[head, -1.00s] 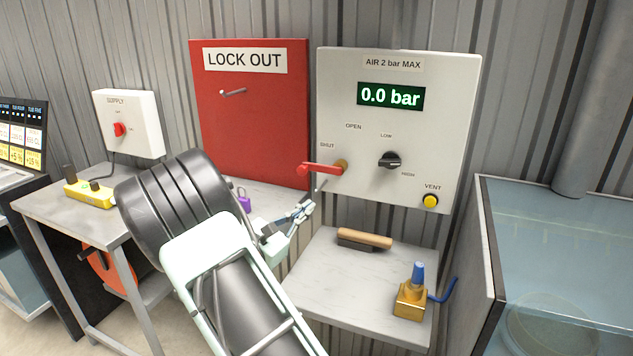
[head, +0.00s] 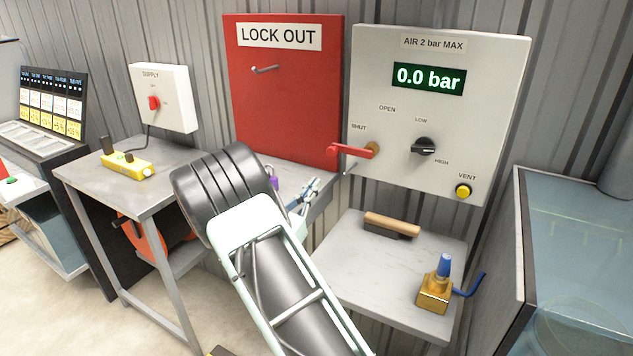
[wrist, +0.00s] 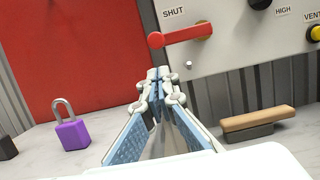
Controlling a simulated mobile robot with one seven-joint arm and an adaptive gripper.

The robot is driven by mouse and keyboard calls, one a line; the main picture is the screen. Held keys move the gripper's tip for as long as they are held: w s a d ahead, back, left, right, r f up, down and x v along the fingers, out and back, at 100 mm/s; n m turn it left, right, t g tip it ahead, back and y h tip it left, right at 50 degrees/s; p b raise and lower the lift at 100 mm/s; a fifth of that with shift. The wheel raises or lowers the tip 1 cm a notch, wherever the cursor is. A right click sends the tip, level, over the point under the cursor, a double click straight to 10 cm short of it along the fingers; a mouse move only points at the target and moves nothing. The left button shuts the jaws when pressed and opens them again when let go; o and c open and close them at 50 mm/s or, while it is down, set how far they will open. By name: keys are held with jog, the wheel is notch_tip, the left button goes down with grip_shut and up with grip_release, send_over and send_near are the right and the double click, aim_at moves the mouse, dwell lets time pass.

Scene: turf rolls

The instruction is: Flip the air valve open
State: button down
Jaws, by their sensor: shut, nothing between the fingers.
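The air valve is a red lever (head: 350,151) on the lower left of the white air panel (head: 490,120). It lies about level, its free end pointing left below the word SHUT; OPEN is printed above it. The panel's display (head: 429,78) reads 0.0 bar. In the wrist view the lever (wrist: 180,36) is at the top, just beyond my fingertips. My gripper (head: 314,186) is shut and empty, below and left of the lever in the head view. In the wrist view its closed tips (wrist: 158,74) appear just under the lever's free end; I cannot tell whether they touch.
A red LOCK OUT board (head: 285,95) is left of the panel. A purple padlock (wrist: 73,133) stands on the bench. A wooden-handled brush (head: 391,225) and a brass fitting with a blue top (head: 435,290) lie on the shelf below. A glass-sided tank (head: 575,250) is at right.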

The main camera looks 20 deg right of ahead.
jog(key=x, duration=0.8)
jog(key=shift+p, duration=0.35)
jog(key=shift+w+r+m+g+b, duration=0.25)
jog(key=shift+r+m+b, duration=0.2)
jog(key=shift+m, duration=0.25)
notch_tip(320, 180, up, 2)
jog(key=m+b, duration=0.1)
jog(key=m+g+h+b, duration=0.1)
jog(key=m, duration=0.1)
jog(key=shift+a+m+b, duration=0.2)
jog(key=shift+m+b, duration=0.1)
notch_tip(320, 180, up, 7)
jog(key=m+g+b, duration=0.3)
jog(key=m+b, duration=0.6)
jog(key=m, duration=0.2)
send_over(328, 153)
jog(key=s, duration=0.3)
jog(key=s+d+r+m+b, duration=0.1)
jog(key=s+d+m+b, duration=0.1)
jog(key=m+b, duration=0.1)
jog(key=s+d+r+m+g+b, duration=0.1)
jog(key=m+b, duration=0.1)
jog(key=shift+d+r+y, duration=0.2)
jog(key=shift+r+y, duration=0.1)
jog(key=shift+r, duration=0.05)
jog(key=shift+s, duration=0.1)
